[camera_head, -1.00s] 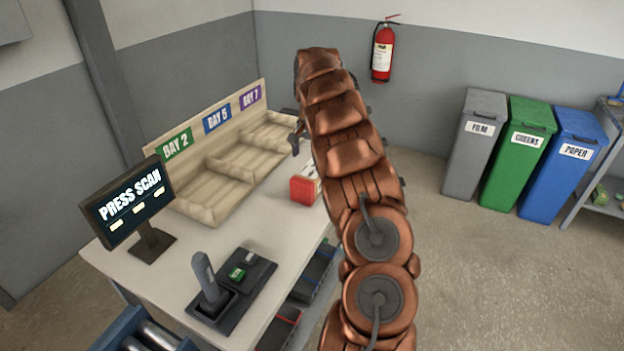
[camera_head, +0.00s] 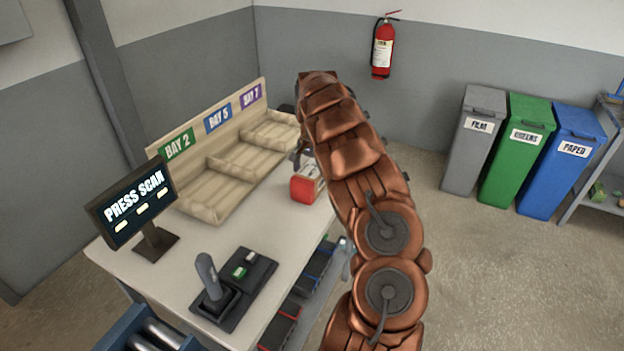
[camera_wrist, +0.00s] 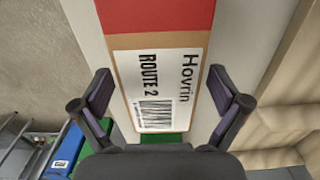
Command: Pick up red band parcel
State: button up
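The red band parcel (camera_head: 306,184) stands on the workbench near its right edge, partly hidden by my arm in the head view. In the wrist view the parcel (camera_wrist: 170,20) shows its red band at the top and a white label reading "Hovrin" and "ROUTE 2" with a barcode. My gripper (camera_wrist: 160,92) is open in the wrist view, with one dark finger on each side of the labelled face. Gaps show between the fingers and the parcel's sides. In the head view my gripper is mostly hidden behind my arm.
A wooden bay rack (camera_head: 215,185) marked Bay 2, 5 and 7 stands behind the parcel. Bins (camera_head: 518,150) stand at the right.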

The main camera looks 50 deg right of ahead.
jog(key=c, duration=1.3)
jog(key=shift+r, duration=0.1)
